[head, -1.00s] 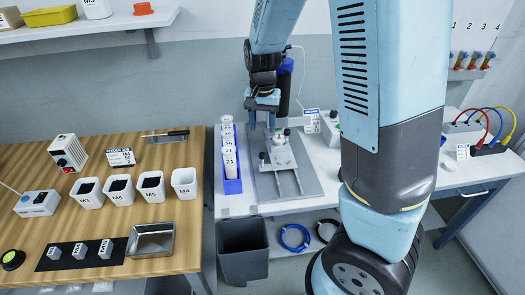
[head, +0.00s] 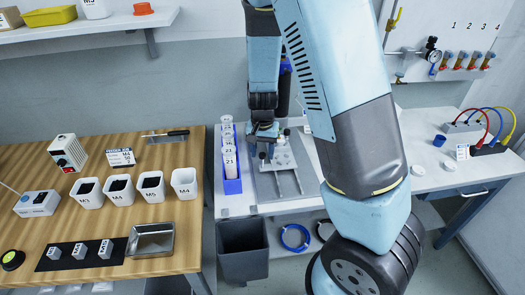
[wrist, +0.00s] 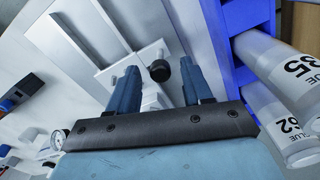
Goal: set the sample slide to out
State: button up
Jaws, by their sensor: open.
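The gantry fixture stands on a grey base plate (head: 309,180) on the white bench in the head view. Its pale sample slide (head: 284,160) sits on two rails that run toward the front. My gripper (head: 263,153) is over the left part of the slide and hides some of it. In the wrist view my gripper (wrist: 158,82) is open, with a dark finger on each side. A black knob (wrist: 160,70) on the pale metal part shows between and just beyond the fingertips. I cannot tell whether a finger touches it.
A blue rack (head: 232,186) with labelled glue tubes (head: 229,158) stands close to the left of the fixture; it is also near in the wrist view (wrist: 247,14). A grey bin (head: 242,250) stands below the bench front. My arm hides the bench to the right.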

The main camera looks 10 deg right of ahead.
grip_shut()
dwell(0.4)
